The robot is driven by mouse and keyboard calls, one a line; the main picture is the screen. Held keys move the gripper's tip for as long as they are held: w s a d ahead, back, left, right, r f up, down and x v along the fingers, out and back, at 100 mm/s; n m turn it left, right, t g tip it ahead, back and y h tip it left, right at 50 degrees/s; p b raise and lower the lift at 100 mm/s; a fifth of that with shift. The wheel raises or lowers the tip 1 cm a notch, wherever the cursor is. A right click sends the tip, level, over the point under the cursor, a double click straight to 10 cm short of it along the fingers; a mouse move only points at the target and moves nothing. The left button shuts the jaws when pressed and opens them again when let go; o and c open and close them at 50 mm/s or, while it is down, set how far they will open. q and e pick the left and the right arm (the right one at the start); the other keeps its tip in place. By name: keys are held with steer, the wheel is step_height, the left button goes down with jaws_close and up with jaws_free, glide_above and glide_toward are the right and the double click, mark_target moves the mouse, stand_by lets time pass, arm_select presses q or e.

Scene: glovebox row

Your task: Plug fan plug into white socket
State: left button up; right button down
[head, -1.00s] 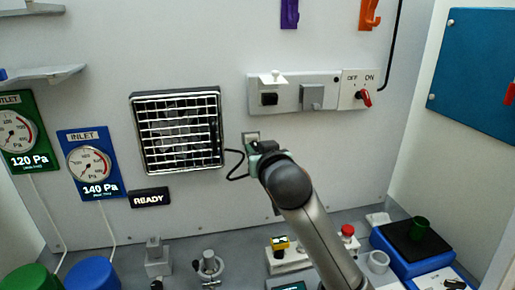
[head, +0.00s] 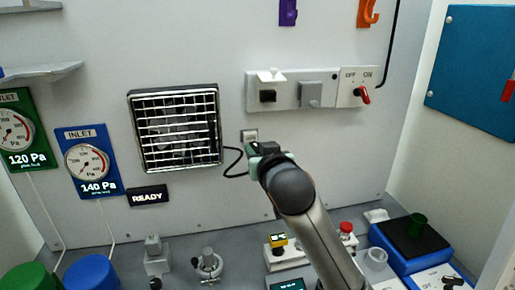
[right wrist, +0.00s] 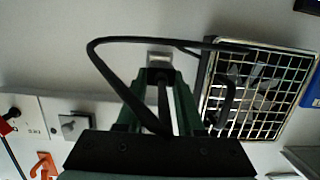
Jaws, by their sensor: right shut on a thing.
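My right gripper (head: 264,151) is in front of the back wall, right of the fan. In the right wrist view its green fingers (right wrist: 160,82) are shut on the black fan plug (right wrist: 158,77). The fan's black cable (head: 232,165) runs from the fan (head: 178,130) to the plug. A small pale wall plate (head: 250,135) is just behind the gripper; I cannot tell whether the plug touches it. My left gripper is not in view.
An OFF/ON panel with a red switch (head: 364,95) ends the strip. Purple (head: 288,12) and orange (head: 368,14) hooks hang above. On the bench are a yellow-topped device (head: 279,240), a red button (head: 346,227) and a blue scale (head: 410,243). The wall around the plate is clear.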

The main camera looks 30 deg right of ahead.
steer(key=shift+f+v, duration=0.2)
steer(key=shift+v, duration=0.75)
steer(key=shift+f+v, duration=0.2)
steer(key=shift+v, duration=0.8)
